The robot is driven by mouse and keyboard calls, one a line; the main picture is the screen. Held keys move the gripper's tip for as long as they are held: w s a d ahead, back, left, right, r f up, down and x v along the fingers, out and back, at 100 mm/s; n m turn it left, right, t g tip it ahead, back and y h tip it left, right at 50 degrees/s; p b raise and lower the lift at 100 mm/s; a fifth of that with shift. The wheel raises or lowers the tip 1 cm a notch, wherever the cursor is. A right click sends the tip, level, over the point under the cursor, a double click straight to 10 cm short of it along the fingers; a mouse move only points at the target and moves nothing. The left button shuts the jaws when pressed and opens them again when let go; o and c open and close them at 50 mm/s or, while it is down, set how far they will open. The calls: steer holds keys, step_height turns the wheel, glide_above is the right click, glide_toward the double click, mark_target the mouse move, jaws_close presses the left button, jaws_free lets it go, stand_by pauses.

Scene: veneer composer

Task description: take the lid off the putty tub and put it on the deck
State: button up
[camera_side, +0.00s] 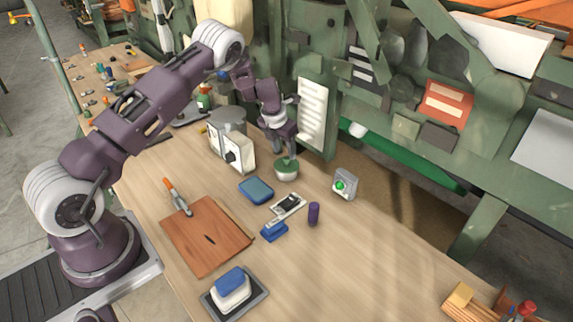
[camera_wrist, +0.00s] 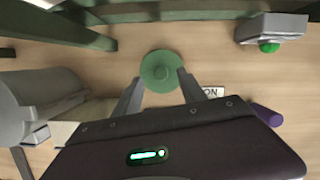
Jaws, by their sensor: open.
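The putty tub (camera_side: 286,175) is a small round pot standing on the wooden deck (camera_side: 350,250), near its far side. Its green round lid (camera_wrist: 160,66) sits on top and shows from above in the wrist view. My gripper (camera_side: 288,156) is just above the tub, pointing down. In the wrist view my gripper (camera_wrist: 160,80) is open, with one finger at each side of the lid's near part. I cannot tell whether the fingers touch the lid. The tub's wall is hidden under the lid in the wrist view.
A grey box with a green button (camera_side: 344,184) stands right of the tub. A white-fronted box (camera_side: 231,152) and grey cylinder (camera_side: 228,120) stand left. A blue item (camera_side: 256,190), a purple cylinder (camera_side: 314,213) and a brown board (camera_side: 208,236) lie nearer.

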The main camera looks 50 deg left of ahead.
mark_target(286, 158)
steer(key=x, duration=0.3)
steer(key=shift+d, duration=0.1)
jaws_close()
step_height(286, 158, up, 9)
steer(key=w+d+f, duration=0.1)
steer(key=d+f, duration=0.5)
steer(key=d, duration=0.3)
steer(key=shift+w+d, duration=0.2)
steer(key=shift+d, duration=0.05)
